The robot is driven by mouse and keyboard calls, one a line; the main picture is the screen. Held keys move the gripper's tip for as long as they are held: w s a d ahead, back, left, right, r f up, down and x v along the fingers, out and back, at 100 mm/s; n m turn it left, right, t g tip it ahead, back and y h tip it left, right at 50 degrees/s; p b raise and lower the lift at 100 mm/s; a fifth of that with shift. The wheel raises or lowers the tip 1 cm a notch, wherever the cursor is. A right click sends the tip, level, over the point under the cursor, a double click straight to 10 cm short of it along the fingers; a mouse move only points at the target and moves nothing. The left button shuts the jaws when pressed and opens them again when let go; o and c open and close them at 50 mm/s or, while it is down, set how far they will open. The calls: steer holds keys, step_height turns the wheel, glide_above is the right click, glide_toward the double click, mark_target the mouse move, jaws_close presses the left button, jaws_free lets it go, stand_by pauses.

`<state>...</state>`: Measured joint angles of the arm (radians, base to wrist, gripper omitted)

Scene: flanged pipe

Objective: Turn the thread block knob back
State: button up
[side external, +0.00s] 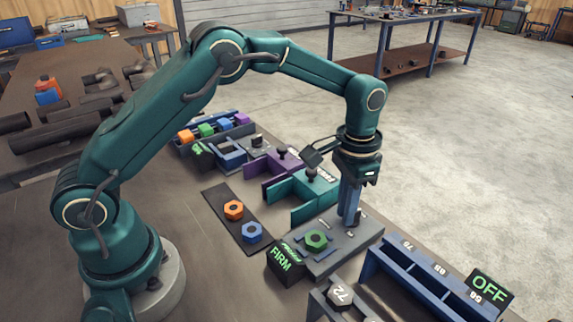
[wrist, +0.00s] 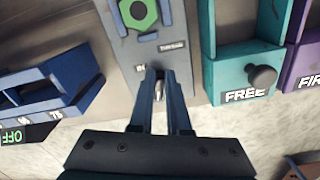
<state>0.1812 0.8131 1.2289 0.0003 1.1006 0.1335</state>
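The thread block (side external: 330,262) is a grey plate with a green hex nut (side external: 316,240) on it. The nut also shows at the top of the wrist view (wrist: 138,13), with a small label reading THREAD below it. My gripper (side external: 350,220) points down at the far end of the block, beyond the nut. In the wrist view my gripper (wrist: 159,78) has its fingers close together on a small, pale metallic knob (wrist: 158,90). The fingers appear shut on it and hide most of it. The side view does not show the knob.
A dark box reading FIRM (side external: 286,262) adjoins the block. A teal fixture (side external: 308,195) marked FREE and a purple one (side external: 275,170) stand behind. A blue rack (side external: 425,285) with an OFF sign is at the front right. Orange (side external: 233,210) and blue (side external: 252,232) nuts lie on a dark strip.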

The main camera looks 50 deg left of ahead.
steer(key=o, duration=0.4)
steer(key=shift+r, duration=0.1)
steer(key=shift+r, duration=2.5)
